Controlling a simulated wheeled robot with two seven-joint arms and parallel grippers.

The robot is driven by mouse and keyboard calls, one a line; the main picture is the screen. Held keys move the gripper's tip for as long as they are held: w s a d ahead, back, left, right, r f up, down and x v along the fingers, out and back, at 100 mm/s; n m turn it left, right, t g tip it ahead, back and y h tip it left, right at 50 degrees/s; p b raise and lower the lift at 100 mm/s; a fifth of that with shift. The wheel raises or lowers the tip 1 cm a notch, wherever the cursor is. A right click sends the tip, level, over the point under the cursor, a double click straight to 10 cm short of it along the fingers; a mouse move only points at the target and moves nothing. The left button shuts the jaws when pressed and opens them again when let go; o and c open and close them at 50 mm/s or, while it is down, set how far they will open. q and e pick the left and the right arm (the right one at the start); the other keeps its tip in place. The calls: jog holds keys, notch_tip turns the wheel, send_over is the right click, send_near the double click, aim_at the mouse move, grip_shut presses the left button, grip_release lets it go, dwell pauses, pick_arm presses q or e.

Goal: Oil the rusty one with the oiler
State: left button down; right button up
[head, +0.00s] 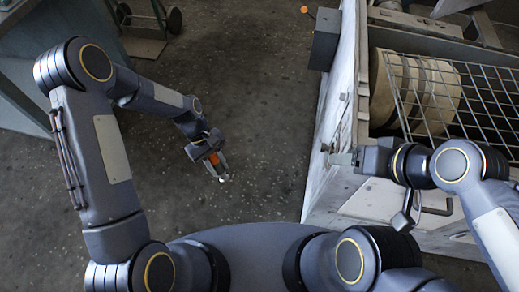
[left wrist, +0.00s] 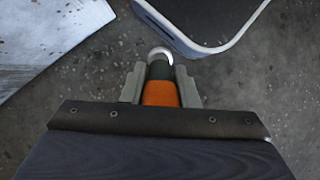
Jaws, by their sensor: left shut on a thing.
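My left gripper (head: 218,168) is shut on an orange and dark tool, which I take to be the oiler (head: 214,158). It hangs over open floor, left of the blower housing. In the left wrist view the oiler (left wrist: 160,93) sits between the fingers, with an orange body, a dark collar and a curved silvery tip. My right gripper (head: 346,158) is at the left edge of the pale blower housing (head: 347,60), close to small metal fittings (head: 326,148). Its fingers are too small to read. I cannot make out which part is rusty.
A wire grille (head: 455,95) covers a tan drum (head: 388,85) inside the housing. A wheeled item (head: 145,20) stands at the back left. The speckled floor (head: 260,110) between is clear.

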pick_arm(q)
jog(key=d+f+n+g+h+b, duration=0.1)
jog(key=d+n+g+h+b, duration=0.1)
jog(key=d+n+h+b, duration=0.55)
jog(key=d+r+h+b, duration=0.3)
jog(key=d+b, duration=0.3)
jog(key=d, duration=0.2)
jog(key=d+r+t+h+b, duration=0.1)
jog(key=d+r+h+b, duration=0.2)
jog(key=d+r+b, duration=0.2)
jog(key=shift+w+d+r+t+b, duration=0.35)
jog(key=shift+d+r, duration=0.35)
jog(key=shift+d, duration=0.95)
pick_arm(e)
notch_tip(320, 180, down, 22)
jog(key=shift+f, duration=0.15)
pick_arm(q)
jog(key=shift+d+r+p, duration=0.15)
jog(key=shift+p, duration=0.2)
pick_arm(e)
jog(key=shift+r, duration=0.4)
